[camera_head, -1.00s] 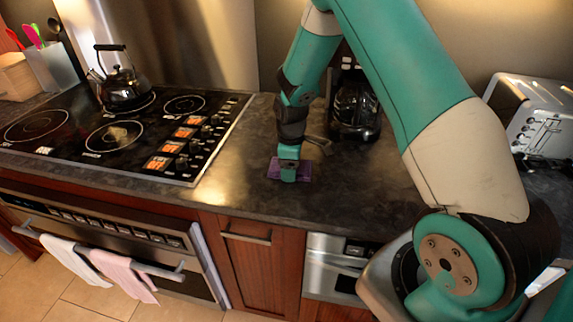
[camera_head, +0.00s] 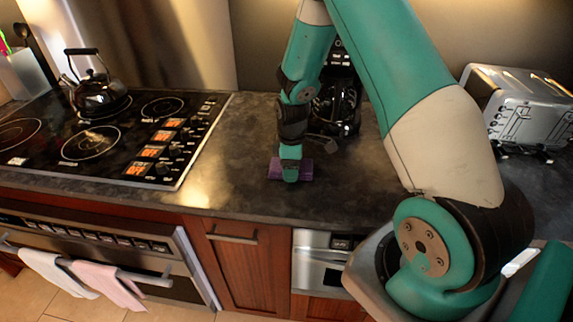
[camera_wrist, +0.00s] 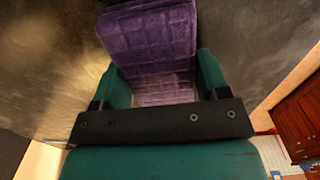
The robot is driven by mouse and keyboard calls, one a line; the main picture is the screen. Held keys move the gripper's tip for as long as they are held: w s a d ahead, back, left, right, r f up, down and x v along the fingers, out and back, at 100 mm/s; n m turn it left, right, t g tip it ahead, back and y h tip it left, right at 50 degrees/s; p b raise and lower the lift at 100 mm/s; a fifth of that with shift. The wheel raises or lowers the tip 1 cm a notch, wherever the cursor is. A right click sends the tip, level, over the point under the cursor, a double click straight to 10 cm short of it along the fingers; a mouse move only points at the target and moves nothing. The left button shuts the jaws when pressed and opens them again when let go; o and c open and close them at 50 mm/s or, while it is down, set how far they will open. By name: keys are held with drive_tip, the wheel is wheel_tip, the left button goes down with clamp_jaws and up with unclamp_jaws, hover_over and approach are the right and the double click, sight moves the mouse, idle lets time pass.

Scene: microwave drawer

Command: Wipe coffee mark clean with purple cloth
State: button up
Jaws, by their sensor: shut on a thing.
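The purple cloth (camera_head: 305,170) is on the dark countertop (camera_head: 235,150), under my gripper (camera_head: 290,175). In the wrist view the cloth (camera_wrist: 150,40) fills the space between the two green fingers of my gripper (camera_wrist: 160,85) and reaches out beyond them. My gripper is shut on the cloth and points down at the counter. I see no clear coffee mark in either view; the cloth and the gripper hide part of the counter. A bright patch on the counter left of the cloth looks like reflected light.
A black coffee maker (camera_head: 338,105) stands just behind my gripper. A stove top (camera_head: 100,140) with a black kettle (camera_head: 97,92) is at left. A silver toaster (camera_head: 525,108) is at the right. The counter between stove and gripper is clear. Its front edge is near.

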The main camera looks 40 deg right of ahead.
sight(304, 165)
drive_tip(key=shift+s+d, duration=1.15)
drive_tip(key=shift+s, duration=0.05)
drive_tip(key=shift+w+a, duration=3.75)
drive_tip(key=shift+s, duration=0.1)
